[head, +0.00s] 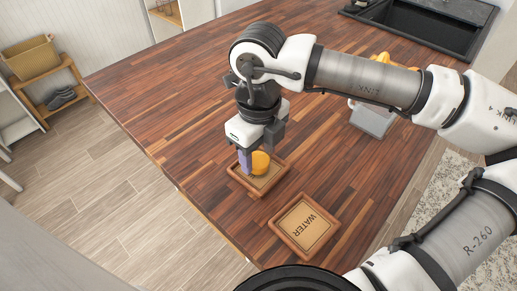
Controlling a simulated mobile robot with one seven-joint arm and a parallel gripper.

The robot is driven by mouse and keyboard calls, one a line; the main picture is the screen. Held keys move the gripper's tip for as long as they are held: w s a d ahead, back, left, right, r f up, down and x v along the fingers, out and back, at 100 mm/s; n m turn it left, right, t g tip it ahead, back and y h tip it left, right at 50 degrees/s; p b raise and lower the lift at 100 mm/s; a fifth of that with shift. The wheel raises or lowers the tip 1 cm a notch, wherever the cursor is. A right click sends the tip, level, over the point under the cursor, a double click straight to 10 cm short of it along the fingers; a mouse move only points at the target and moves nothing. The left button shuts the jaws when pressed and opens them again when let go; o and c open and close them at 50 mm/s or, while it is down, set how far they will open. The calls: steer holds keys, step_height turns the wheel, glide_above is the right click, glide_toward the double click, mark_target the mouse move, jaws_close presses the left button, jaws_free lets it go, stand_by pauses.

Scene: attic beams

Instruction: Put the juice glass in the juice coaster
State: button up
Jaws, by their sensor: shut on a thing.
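The juice glass (261,162) shows as a small rounded orange shape at my gripper's tip. My gripper (254,160) points down and is shut on it, with one purplish finger visible on its left side. The glass is over a square wooden-rimmed coaster (266,191), within its outline in the picture. I cannot tell whether its base touches the coaster. The coaster's label is mostly hidden by the glass and gripper, so I cannot read it.
A second square coaster (293,243), marked WATER, lies nearer on the wooden counter (160,90). A grey boxy object (373,120) stands to the right, behind my arm. A dark sink (425,30) is at the back right. The counter's left part is clear.

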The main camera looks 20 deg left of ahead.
steer(key=o, duration=1.1)
step_height(320, 180, up, 12)
steer(key=shift+r+b, duration=0.1)
steer(key=shift+b, duration=0.6)
